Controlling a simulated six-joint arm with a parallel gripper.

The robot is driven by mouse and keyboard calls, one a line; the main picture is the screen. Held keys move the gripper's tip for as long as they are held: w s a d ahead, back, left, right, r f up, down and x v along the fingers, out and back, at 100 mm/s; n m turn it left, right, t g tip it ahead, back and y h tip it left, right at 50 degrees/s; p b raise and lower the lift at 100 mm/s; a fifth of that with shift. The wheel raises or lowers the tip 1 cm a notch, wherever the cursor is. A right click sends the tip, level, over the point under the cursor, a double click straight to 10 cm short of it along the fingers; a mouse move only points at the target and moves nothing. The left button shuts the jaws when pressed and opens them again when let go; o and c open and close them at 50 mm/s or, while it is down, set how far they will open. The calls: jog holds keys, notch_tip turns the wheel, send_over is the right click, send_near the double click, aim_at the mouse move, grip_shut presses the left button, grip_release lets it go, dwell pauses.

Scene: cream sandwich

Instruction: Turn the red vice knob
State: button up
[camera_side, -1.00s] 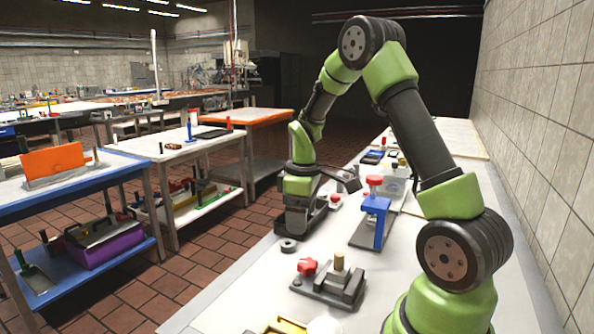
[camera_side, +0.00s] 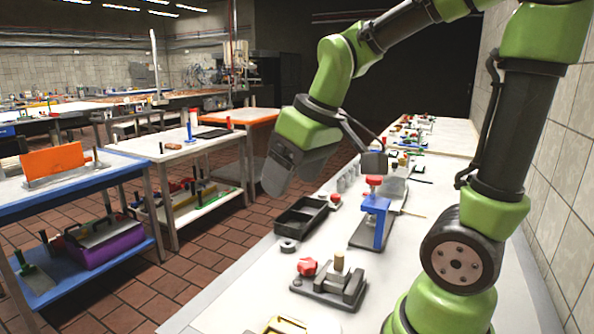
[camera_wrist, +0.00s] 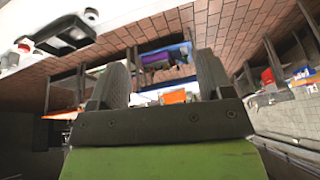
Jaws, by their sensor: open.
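The red star-shaped knob (camera_side: 307,266) sits at the left end of a small grey vice (camera_side: 328,290) on the white bench, beside an upright tan peg (camera_side: 339,262). My gripper (camera_side: 275,178) is in the air over the bench's left edge, farther back than the vice and well above it. It is tilted and points down to the left. In the wrist view its two dark fingers (camera_wrist: 160,82) stand apart with nothing held between them. A dark fixture on a white surface (camera_wrist: 66,33) shows at the top left there; I cannot tell whether it is the vice.
A blue clamp stand (camera_side: 374,215) with a red top (camera_side: 374,181) stands behind the vice. A yellow-edged item (camera_side: 285,325) is at the front. Bare bench lies left of the vice.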

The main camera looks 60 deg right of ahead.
jog(key=shift+s+a+r, duration=0.4)
jog(key=shift+s+a, duration=0.2)
jog(key=g, duration=0.5)
send_over(308, 262)
notch_tip(308, 262, down, 16)
jog(key=shift+n, duration=0.5)
notch_tip(308, 262, down, 10)
jog(key=shift+a+f, duration=0.1)
jog(key=shift+f, duration=0.1)
jog(key=c, duration=0.9)
